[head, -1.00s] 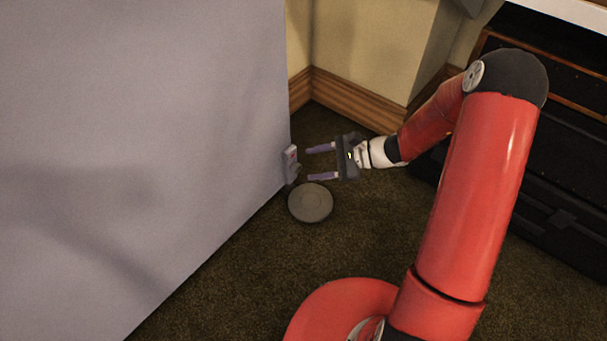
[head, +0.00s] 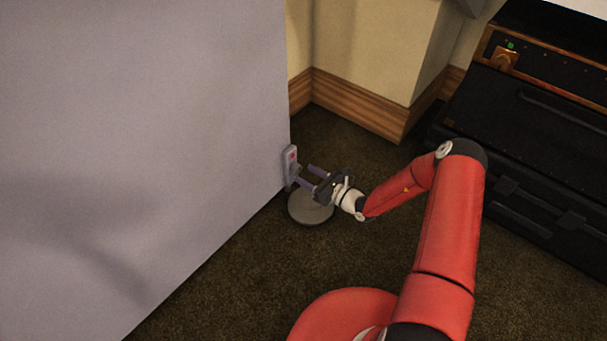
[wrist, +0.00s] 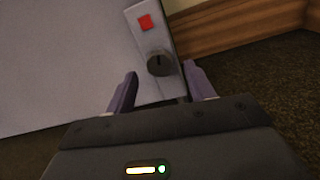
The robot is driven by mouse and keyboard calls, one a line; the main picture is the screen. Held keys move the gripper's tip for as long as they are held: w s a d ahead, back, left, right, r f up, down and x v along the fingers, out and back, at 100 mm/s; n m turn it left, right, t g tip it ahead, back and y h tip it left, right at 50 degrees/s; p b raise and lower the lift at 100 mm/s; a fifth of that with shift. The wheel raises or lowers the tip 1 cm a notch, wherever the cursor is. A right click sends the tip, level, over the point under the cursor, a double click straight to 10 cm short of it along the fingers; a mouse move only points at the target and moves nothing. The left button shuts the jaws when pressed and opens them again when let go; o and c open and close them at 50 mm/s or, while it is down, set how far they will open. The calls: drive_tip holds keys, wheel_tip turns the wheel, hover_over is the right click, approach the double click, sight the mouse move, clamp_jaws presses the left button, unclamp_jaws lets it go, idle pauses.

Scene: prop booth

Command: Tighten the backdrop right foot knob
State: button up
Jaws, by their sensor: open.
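The grey backdrop panel (head: 150,130) fills the left of the head view. At its lower right edge is a pale bracket (head: 290,160) with a red square mark. In the wrist view the bracket (wrist: 152,42) carries a round dark knob (wrist: 160,63) with a slot-like line on its face. My gripper (head: 306,175) is open, with its purple fingers pointing at the bracket.
A round grey foot disc (head: 310,208) lies on the dark carpet below my gripper. A wall corner with wooden baseboard (head: 355,105) stands behind. A black case (head: 530,150) is at the right. The carpet between (head: 250,270) is clear.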

sight(296, 169)
drive_tip(key=shift+x, duration=1.15)
drive_tip(key=c, duration=1)
